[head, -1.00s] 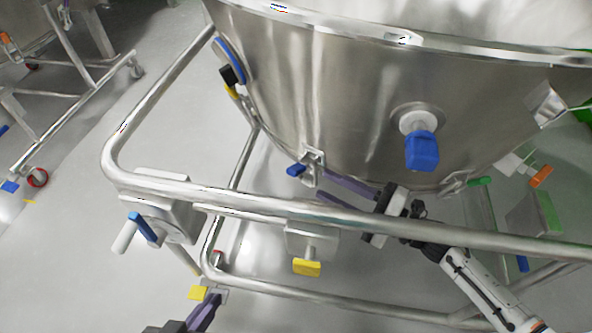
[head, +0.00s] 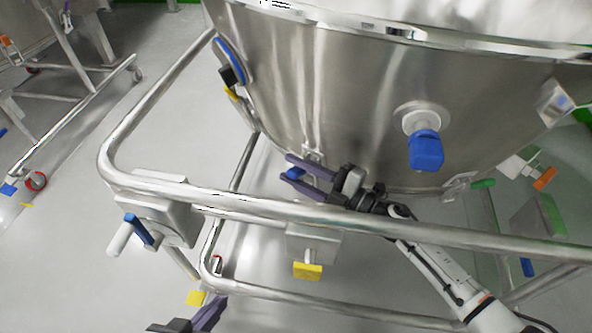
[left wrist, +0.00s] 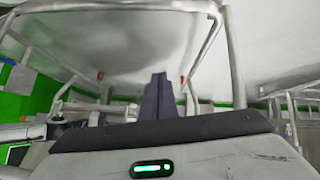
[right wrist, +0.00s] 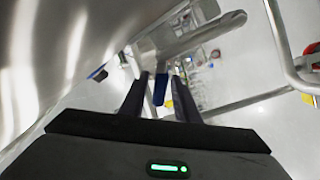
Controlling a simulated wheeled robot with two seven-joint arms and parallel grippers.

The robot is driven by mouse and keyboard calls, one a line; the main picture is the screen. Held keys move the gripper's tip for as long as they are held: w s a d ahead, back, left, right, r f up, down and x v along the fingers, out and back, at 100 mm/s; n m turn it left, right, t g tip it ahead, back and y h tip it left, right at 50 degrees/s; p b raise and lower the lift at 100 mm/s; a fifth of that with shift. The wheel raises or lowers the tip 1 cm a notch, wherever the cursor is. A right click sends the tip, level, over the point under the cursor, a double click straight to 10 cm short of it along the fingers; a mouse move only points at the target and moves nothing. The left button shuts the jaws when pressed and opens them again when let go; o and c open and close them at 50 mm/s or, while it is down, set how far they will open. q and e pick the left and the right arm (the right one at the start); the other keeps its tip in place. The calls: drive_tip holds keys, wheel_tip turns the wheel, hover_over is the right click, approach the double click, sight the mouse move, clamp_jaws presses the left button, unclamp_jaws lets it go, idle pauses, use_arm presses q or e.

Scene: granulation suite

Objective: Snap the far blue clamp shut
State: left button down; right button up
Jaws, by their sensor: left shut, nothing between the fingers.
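The blue clamp (head: 294,173) is on the lower wall of the steel vessel (head: 300,95), at the left end of my right arm. Its blue handle also shows in the right wrist view (right wrist: 160,89), below bright metal parts. My right gripper (head: 294,175) is open, with one finger on each side of the blue handle. I cannot tell whether either finger touches it. The clamp's steel latch is partly hidden by the upper finger. My left gripper (head: 221,304) is shut and empty at the lower edge, below the frame; its closed fingers show in the left wrist view (left wrist: 157,97).
A blue-capped port (head: 425,150) juts out above that arm. A green-handled clamp (head: 482,183) is at right. A yellow pedal (head: 307,271) lies below the rail.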

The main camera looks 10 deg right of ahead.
clamp_jaws()
drive_tip(key=shift+r+p, duration=0.2)
drive_tip(key=shift+p, duration=0.15)
drive_tip(key=shift+d+r+m+p, duration=0.1)
drive_tip(key=shift+r+m+p, duration=0.15)
drive_tip(key=shift+m+p, duration=0.2)
drive_tip(key=shift+w+m, duration=0.15)
drive_tip(key=shift+m, duration=0.1)
use_arm(q)
drive_tip(key=shift+s+a+r+n+t, duration=0.3)
drive_tip(key=shift+a+r+t, duration=0.1)
drive_tip(key=shift+a+r, duration=0.3)
use_arm(e)
drive_tip(key=shift+f, duration=0.1)
drive_tip(key=shift+o, duration=1.1)
unclamp_jaws()
drive_tip(key=shift+d, duration=0.1)
